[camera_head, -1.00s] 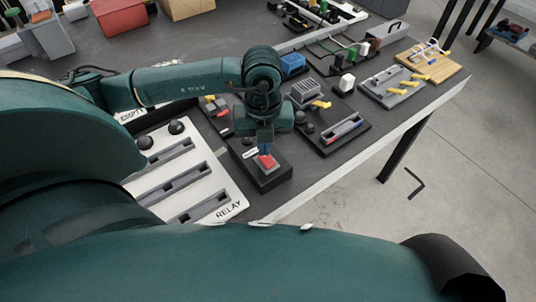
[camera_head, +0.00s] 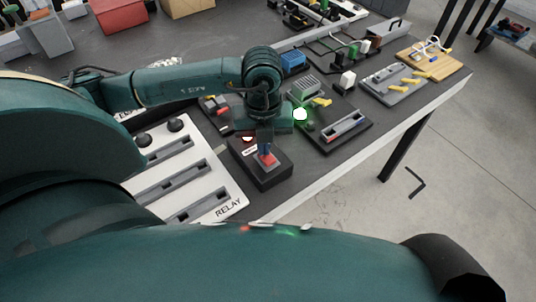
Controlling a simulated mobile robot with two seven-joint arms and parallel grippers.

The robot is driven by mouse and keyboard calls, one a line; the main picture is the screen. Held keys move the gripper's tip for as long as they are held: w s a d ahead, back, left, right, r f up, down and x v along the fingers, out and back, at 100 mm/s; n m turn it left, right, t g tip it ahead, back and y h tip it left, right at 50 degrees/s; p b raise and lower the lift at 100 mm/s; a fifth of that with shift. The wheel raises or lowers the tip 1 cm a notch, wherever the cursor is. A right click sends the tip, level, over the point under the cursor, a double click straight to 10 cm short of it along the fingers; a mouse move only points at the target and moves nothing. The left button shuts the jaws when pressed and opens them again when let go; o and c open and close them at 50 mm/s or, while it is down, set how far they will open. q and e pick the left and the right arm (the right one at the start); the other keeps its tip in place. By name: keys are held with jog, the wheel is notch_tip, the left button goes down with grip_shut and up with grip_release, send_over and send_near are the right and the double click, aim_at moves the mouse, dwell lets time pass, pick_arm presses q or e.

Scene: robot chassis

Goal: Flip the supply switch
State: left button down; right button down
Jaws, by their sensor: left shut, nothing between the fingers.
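A black switch box (camera_head: 268,178) with a red rocker (camera_head: 269,160) and a small white label stands near the table's front edge. The label is too small to read. My left gripper (camera_head: 265,152) points down at the rocker, its fingers shut with nothing between them. The fingertips look to be at or just above the rocker and hide part of it; I cannot tell whether they touch. A white lamp with green glow (camera_head: 300,114) is lit just right of the gripper. My right gripper is out of view.
A white panel marked RELAY (camera_head: 215,190) with slotted bars and black knobs lies left of the box. A black tray (camera_head: 350,142) and a grey board with yellow parts (camera_head: 385,92) lie to the right. My own teal arm parts fill the foreground.

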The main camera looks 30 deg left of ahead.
pick_arm(q)
jog(key=shift+r+p, duration=2.3)
jog(key=shift+r, duration=1.15)
